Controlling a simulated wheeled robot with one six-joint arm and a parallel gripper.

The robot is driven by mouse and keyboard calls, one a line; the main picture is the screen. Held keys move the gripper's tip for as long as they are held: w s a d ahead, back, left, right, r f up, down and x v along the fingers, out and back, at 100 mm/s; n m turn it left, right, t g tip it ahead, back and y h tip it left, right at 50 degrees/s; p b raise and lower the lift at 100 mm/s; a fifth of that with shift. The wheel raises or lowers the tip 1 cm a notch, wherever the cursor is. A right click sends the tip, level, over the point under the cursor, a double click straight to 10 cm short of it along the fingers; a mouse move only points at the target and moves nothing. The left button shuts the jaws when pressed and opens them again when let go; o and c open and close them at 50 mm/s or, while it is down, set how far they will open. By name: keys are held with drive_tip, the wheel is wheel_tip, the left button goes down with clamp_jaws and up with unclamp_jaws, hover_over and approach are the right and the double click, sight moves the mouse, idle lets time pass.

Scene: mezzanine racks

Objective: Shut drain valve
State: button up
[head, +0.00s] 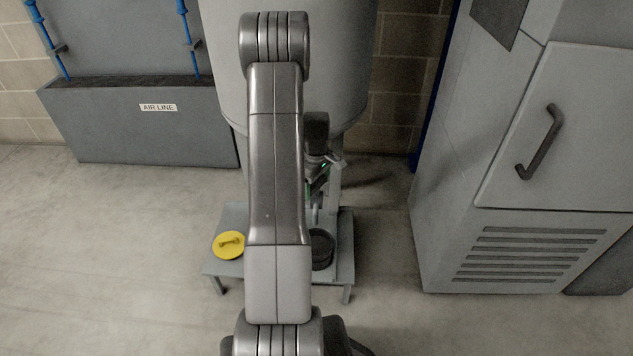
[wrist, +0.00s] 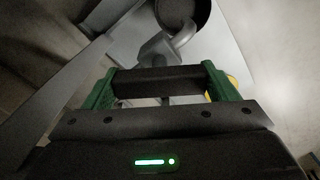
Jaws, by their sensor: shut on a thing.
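The drain valve's dark bar-shaped handle (wrist: 158,82) lies between the green fingers of my gripper (wrist: 155,80) in the wrist view. The gripper is shut on it. Just beyond the handle is the valve's grey, bent outlet pipe (wrist: 168,45). In the head view my gripper (head: 317,185) is below the grey tank (head: 345,70), mostly hidden by my arm. The handle cannot be made out there.
A low grey table (head: 345,225) under the tank bears a black bucket (head: 322,250), also in the wrist view (wrist: 190,12), and a yellow disc (head: 228,246). A grey cabinet (head: 465,160) stands right, an AIR LINE box (head: 110,130) left. Floor is clear in front.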

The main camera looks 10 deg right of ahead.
sight(317, 182)
drive_tip(key=m+p, duration=0.1)
drive_tip(key=m, duration=0.4)
drive_tip(key=shift+m, duration=0.3)
drive_tip(key=m+p, duration=0.1)
drive_tip(key=m, duration=0.4)
drive_tip(key=shift+m, duration=0.3)
drive_tip(key=o, duration=0.9)
drive_tip(key=shift+o, duration=0.2)
wheel_tip(317, 182, up, 14)
drive_tip(key=p, duration=0.3)
drive_tip(key=shift+f, duration=0.15)
wheel_tip(317, 182, down, 14)
drive_tip(key=b, duration=0.3)
drive_tip(key=shift+r, duration=0.2)
